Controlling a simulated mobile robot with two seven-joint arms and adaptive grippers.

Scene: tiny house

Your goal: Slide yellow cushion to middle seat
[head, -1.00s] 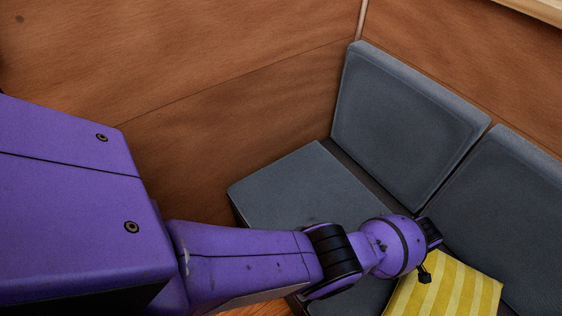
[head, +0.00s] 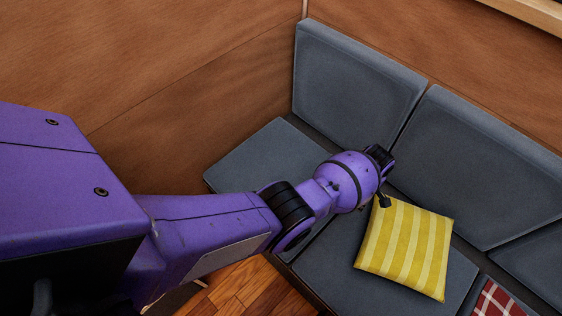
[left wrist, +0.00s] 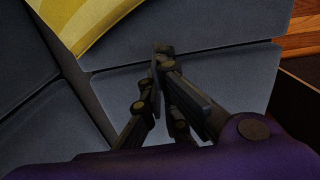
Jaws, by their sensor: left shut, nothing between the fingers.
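The yellow striped cushion (head: 405,248) lies tilted askew on the second grey seat (head: 335,265) from the left, near the backrest. Its edge also shows at the top left of the left wrist view (left wrist: 85,20). The leftmost seat (head: 255,160) is bare. My left gripper (left wrist: 163,60) is shut and empty, over the sofa beside the cushion. I cannot tell if it touches the cushion. In the head view it is mostly hidden behind my purple wrist, at the cushion's upper left corner. My right gripper is in neither view.
Grey backrest cushions (head: 360,75) stand along the wooden wall (head: 180,60). A red plaid item (head: 497,303) lies on the seat at the lower right. Wooden floor (head: 235,290) shows in front of the sofa.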

